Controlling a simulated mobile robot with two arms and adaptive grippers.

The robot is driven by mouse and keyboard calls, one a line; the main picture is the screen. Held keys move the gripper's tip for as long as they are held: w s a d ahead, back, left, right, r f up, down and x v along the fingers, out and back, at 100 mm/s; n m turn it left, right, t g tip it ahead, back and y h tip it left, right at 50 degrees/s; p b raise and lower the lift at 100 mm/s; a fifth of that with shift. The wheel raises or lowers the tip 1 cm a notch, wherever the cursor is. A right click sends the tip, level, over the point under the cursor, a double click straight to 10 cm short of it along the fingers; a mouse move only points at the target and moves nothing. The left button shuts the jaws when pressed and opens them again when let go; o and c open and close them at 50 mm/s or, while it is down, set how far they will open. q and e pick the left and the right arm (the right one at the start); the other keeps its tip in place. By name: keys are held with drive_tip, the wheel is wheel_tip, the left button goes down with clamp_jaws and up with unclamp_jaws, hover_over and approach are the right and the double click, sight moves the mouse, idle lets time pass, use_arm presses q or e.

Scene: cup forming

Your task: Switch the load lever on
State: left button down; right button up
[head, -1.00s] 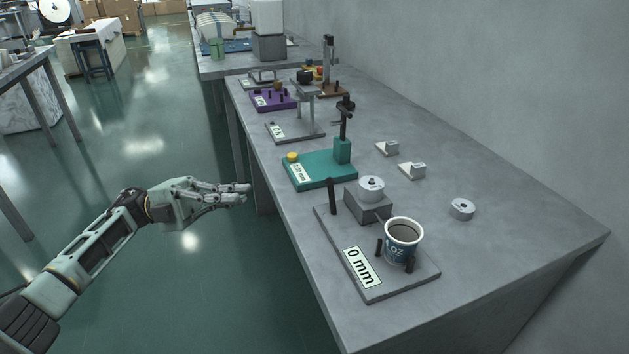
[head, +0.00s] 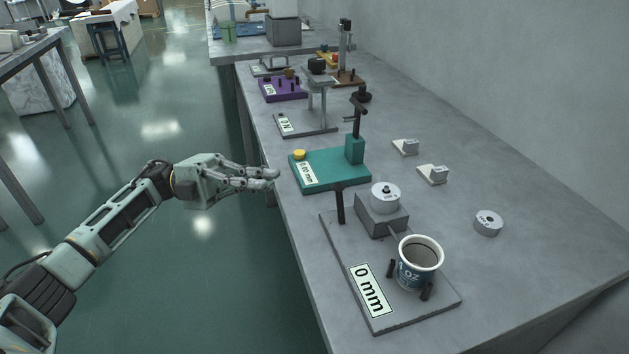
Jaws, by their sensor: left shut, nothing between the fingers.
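A dark upright lever (head: 340,206) stands at the back left of a grey plate (head: 408,310) with a "0 mm" label, on the near part of the bench. A paper cup (head: 418,262) stands between short dark pegs on this plate. A grey block (head: 380,217) beside the lever carries a round metal weight (head: 385,197). My left gripper (head: 276,174) is shut and empty. Its fingertips are at the bench's left edge, left of and apart from the lever. My right gripper is not in view.
A teal stand (head: 333,174) with a yellow button (head: 299,155) lies just behind the plate. Two small pale blocks (head: 405,147) (head: 433,175) and a loose round weight (head: 488,223) lie to the right. Other fixtures, including a purple one (head: 283,89), stand farther back. The bench's right front is clear.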

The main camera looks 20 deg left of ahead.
sight(333, 185)
use_arm(q)
drive_tip(key=d, duration=0.3)
drive_tip(key=d+r, duration=0.1)
drive_tip(key=d, duration=0.5)
drive_tip(key=shift+d+r, duration=0.25)
drive_tip(key=shift+r, duration=0.15)
drive_tip(key=shift+d, duration=0.45)
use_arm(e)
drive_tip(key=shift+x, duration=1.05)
use_arm(q)
drive_tip(key=shift+r, duration=0.15)
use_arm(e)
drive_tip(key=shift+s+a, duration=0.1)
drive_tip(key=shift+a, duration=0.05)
use_arm(q)
drive_tip(key=shift+p, duration=0.35)
drive_tip(key=shift+s+d+r+m, duration=0.1)
drive_tip(key=shift+s+m, duration=0.05)
drive_tip(key=shift+m, duration=0.25)
drive_tip(key=shift+r+y, duration=0.1)
drive_tip(key=shift+y, duration=0.2)
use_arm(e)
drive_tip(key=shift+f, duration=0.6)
